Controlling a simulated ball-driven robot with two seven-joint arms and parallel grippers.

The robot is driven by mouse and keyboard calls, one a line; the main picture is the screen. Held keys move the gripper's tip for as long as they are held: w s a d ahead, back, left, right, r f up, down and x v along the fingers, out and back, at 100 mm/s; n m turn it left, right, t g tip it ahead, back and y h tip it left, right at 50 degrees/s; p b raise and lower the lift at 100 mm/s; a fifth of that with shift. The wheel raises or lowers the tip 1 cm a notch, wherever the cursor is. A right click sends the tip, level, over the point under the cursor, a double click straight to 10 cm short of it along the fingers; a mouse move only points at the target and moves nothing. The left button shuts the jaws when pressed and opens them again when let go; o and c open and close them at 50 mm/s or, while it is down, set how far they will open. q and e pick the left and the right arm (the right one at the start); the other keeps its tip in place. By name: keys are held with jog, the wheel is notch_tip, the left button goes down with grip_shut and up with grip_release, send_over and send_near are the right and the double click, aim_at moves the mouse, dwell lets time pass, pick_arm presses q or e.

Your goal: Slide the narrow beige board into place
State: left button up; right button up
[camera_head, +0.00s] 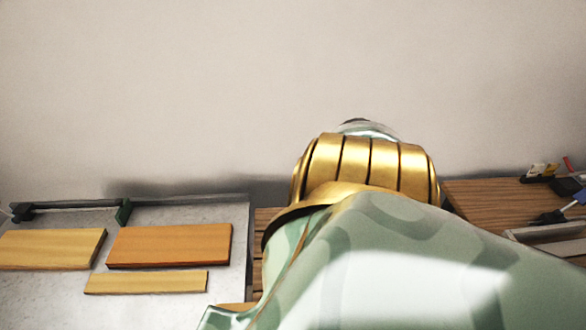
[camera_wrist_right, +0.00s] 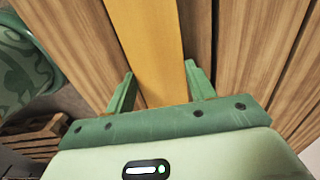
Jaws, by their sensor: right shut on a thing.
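In the wrist view my right gripper (camera_wrist_right: 161,82) is shut on a narrow yellow-beige board (camera_wrist_right: 150,40), which runs between its two green fingers and away toward the top edge. Slatted brown wood lies under and beside this board. In the head view my right arm covers the gripper and most of what is around it. Another narrow beige board (camera_head: 146,283) lies flat on the grey surface at the left, apart from my arm. My left gripper is not in view.
The grey surface (camera_head: 185,308) also bears a wide orange-brown board (camera_head: 170,245) and a wide light board (camera_head: 48,248). Dark green brackets (camera_head: 123,211) stand along its back edge. A wooden table (camera_head: 492,204) with small tools and a pale tray (camera_head: 548,233) is at the right.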

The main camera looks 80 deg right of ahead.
jog(key=shift+s+d+p, duration=0.3)
jog(key=shift+s+d, duration=0.2)
jog(key=shift+s, duration=0.9)
jog(key=shift+s+d+p, duration=0.35)
jog(key=shift+s+d, duration=0.1)
jog(key=shift+s, duration=0.9)
jog(key=shift+s+d+p, duration=0.3)
jog(key=shift+s+d, duration=0.2)
jog(key=shift+s, duration=0.9)
jog(key=shift+s+d+p, duration=0.2)
jog(key=shift+s+d, duration=0.05)
jog(key=shift+s, duration=0.55)
jog(key=shift+s+d+p, duration=0.2)
jog(key=shift+s+d, duration=0.1)
jog(key=shift+s, duration=0.45)
jog(key=shift+s+d+p, duration=0.2)
jog(key=shift+s+d, duration=0.05)
jog(key=shift+s, duration=0.55)
jog(key=shift+s+d+p, duration=0.1)
jog(key=shift+s+d, duration=0.25)
jog(key=shift+s, duration=0.55)
jog(key=shift+s+d+p, duration=0.15)
jog(key=shift+s+d, duration=0.15)
jog(key=shift+s, duration=0.65)
jog(key=shift+s+d+p, duration=0.1)
jog(key=shift+s+d, duration=0.25)
jog(key=shift+s, duration=0.55)
jog(key=o, duration=1.2)
jog(key=shift+o, duration=0.2)
jog(key=shift+r, duration=0.15)
